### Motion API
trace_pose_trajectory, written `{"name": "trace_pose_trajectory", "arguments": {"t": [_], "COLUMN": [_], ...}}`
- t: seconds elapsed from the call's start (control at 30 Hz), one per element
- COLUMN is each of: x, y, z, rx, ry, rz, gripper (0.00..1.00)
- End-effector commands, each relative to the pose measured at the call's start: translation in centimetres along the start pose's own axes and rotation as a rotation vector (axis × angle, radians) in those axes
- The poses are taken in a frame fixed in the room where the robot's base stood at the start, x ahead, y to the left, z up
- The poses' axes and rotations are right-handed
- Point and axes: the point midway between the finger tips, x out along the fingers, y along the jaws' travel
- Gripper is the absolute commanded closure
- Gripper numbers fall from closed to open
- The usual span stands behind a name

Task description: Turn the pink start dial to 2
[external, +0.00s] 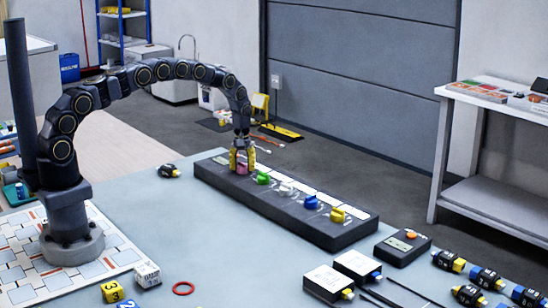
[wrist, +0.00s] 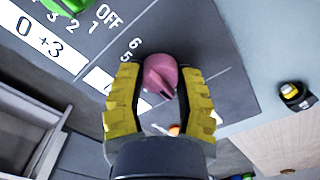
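The pink start dial (wrist: 161,75) sits on the dark panel (wrist: 225,80), seen from above in the wrist view. The printed 5 and 6 show at its upper left; its other marks are hidden by a finger, and I cannot tell its setting. My gripper (wrist: 160,68) has yellow fingers, one on each side of the dial, apparently with small gaps. In the external view my gripper (external: 243,155) points down over the far left end of the panel (external: 290,208), with the pink dial (external: 242,168) between its fingers.
A black box with an orange button (external: 403,246) stands beyond the right end.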

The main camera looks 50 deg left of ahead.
Motion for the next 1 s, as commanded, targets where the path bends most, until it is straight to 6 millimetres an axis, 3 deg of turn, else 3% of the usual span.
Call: {"name": "trace_pose_trajectory", "arguments": {"t": [0.47, 1.0], "x": [0.12, 0.21], "y": [-0.04, -0.06], "z": [0.00, 0.02], "rx": [0.100, 0.574], "ry": [0.000, -0.001], "rz": [0.000, -0.001], "gripper": [0.99, 0.99]}}
